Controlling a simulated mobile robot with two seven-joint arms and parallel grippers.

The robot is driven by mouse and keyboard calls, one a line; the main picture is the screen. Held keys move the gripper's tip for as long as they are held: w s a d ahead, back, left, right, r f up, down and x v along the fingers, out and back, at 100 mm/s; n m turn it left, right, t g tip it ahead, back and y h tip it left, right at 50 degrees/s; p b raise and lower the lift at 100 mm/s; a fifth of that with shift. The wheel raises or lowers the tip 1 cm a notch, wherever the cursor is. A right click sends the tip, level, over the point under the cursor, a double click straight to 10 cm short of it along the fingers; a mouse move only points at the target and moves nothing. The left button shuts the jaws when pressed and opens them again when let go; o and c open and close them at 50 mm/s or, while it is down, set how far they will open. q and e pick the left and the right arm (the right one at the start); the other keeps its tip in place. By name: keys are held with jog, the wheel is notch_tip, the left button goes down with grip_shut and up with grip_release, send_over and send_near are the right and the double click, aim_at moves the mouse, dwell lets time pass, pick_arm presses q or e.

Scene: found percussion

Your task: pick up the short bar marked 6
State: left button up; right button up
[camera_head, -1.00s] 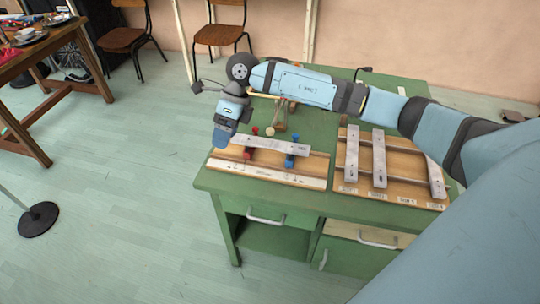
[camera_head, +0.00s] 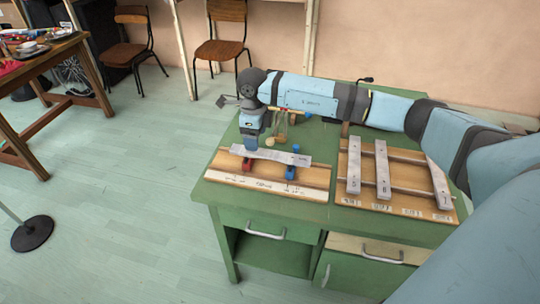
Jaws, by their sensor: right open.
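Three pale metal bars lie across the rails of a wooden rack on the right: a left bar (camera_head: 354,165), a middle bar (camera_head: 382,168) and a right bar (camera_head: 436,182). My right gripper (camera_head: 251,147) points down at this bar's left part. It is open; its fingertips are not clearly seen. My left gripper is not in view.
The boards stand on a green desk (camera_head: 225,207) with drawers. Paper labels line the rack's front edge. My right arm passes above the back of the desk.

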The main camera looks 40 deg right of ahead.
aim_at(270, 155)
notch_tip(270, 155, down, 5)
jog(key=c, duration=1.1)
jog(key=shift+r, duration=0.2)
